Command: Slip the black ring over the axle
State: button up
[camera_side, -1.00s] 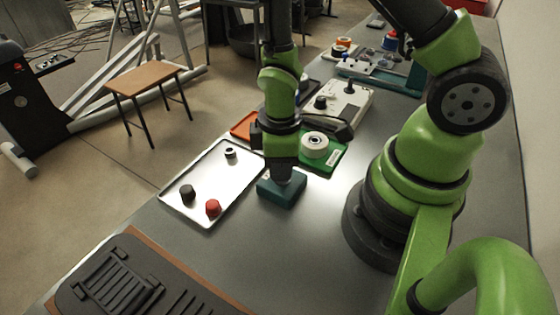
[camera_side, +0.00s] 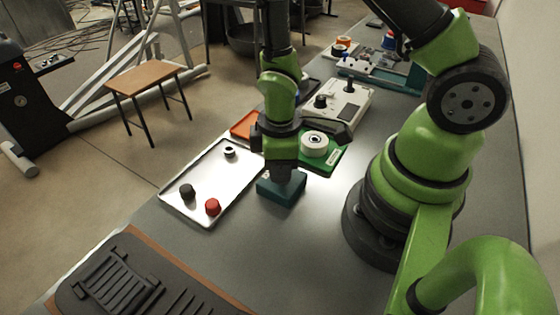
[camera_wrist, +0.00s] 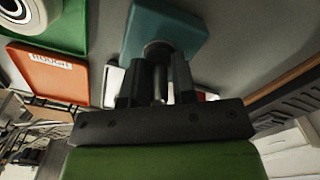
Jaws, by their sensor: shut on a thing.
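My gripper (camera_wrist: 157,70) is shut on a dark round piece (camera_wrist: 157,48) that looks like the black ring, mostly hidden between the fingers. A grey metal shaft, which looks like the axle (camera_wrist: 158,82), shows between the fingers in the wrist view. The teal block (camera_wrist: 165,22) lies just beyond the fingertips. In the side view my gripper (camera_side: 284,178) points down close over the top of the teal block (camera_side: 282,193). I cannot tell whether the ring is around the axle or only above it.
A silver tray (camera_side: 188,165) left of the block holds a dark cap (camera_side: 187,191), a red cap (camera_side: 213,207) and a small dark-and-white piece (camera_side: 229,152). A green tray (camera_side: 328,164) with a white roll (camera_side: 314,143) and an orange tray (camera_side: 240,127) stand behind.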

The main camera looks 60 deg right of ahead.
jog(key=shift+f, duration=0.15)
jog(key=o, duration=0.6)
jog(key=shift+r, duration=5.45)
